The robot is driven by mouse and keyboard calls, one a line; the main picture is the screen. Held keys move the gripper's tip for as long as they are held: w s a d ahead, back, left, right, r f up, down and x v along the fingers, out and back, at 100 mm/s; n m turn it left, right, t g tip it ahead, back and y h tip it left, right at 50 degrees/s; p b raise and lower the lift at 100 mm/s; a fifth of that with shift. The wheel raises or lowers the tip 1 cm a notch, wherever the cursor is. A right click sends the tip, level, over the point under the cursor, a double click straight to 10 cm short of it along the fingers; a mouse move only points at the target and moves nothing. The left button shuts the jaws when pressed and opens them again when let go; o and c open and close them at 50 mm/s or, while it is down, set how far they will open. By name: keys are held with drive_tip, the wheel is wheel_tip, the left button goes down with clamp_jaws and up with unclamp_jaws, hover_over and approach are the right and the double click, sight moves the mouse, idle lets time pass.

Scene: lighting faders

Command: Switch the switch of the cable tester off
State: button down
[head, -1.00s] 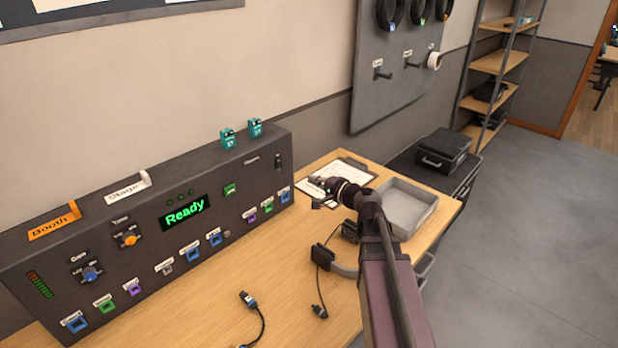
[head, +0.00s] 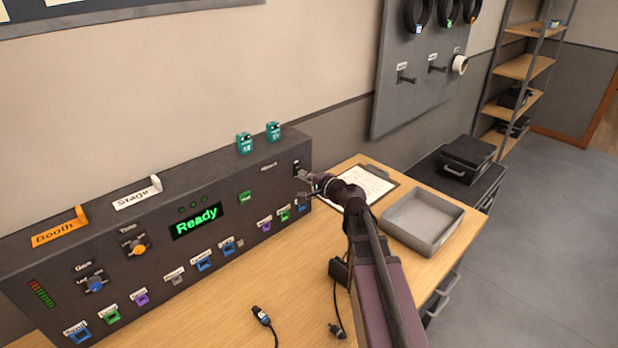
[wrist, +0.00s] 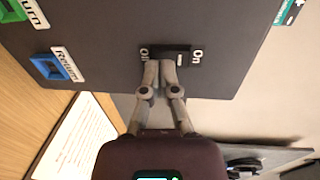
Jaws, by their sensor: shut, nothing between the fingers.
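The cable tester (head: 150,235) is a long dark grey box on the bench, with a green "Ready" display. Its switch (head: 296,167) is a small black rocker at the upper right of the front. In the wrist view the switch (wrist: 181,49) lies between an "On" label on the right and an "Off" label on the left. My gripper (head: 303,176) is shut and empty, right at the switch. In the wrist view its fingertips (wrist: 160,66) cover part of the switch near the "Off" end. I cannot tell whether they touch it or which way the rocker is tilted.
Coloured sockets, two knobs and "Booth" and "Stage" tags are on the tester. A clipboard (head: 368,187) and an empty grey tray (head: 398,240) lie right of it. Loose cables (head: 262,316) lie on the bench in front. Black cases (head: 467,157) stand beyond.

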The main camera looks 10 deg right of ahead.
drive_tip(key=shift+w+a, duration=0.2)
drive_tip(key=shift+w+a, duration=0.1)
drive_tip(key=shift+w, duration=0.05)
idle(0.3)
drive_tip(key=shift+f, duration=0.1)
drive_tip(key=f+b+v, duration=0.2)
drive_tip(key=f+v, duration=0.1)
drive_tip(key=v, duration=1)
drive_tip(key=shift+s+d, duration=0.4)
drive_tip(key=shift+s, duration=0.05)
drive_tip(key=shift+f, duration=0.1)
drive_tip(key=shift+a, duration=0.1)
